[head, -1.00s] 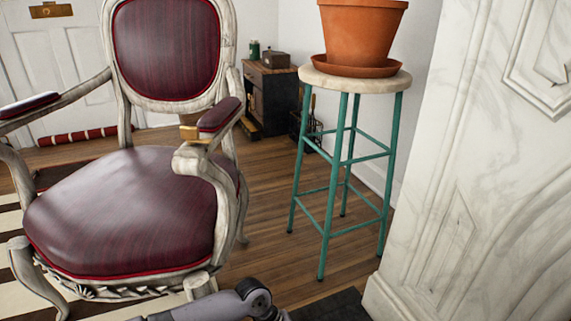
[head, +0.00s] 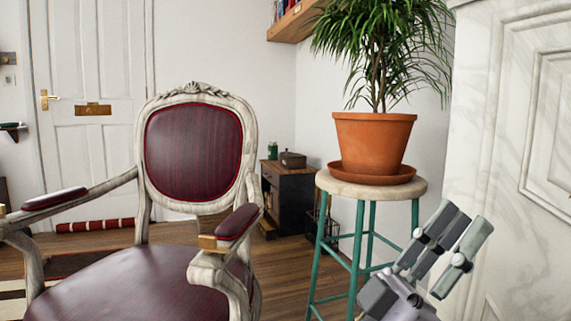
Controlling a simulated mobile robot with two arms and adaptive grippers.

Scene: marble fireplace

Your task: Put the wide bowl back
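I see no wide bowl in the head view.
An armchair (head: 193,150) with dark red upholstery fills the left. A teal-legged stool (head: 415,188) carries a potted plant (head: 374,140). A dark cabinet (head: 290,197) stands behind. A shelf (head: 297,24) hangs above, and marble (head: 500,110) borders the right.

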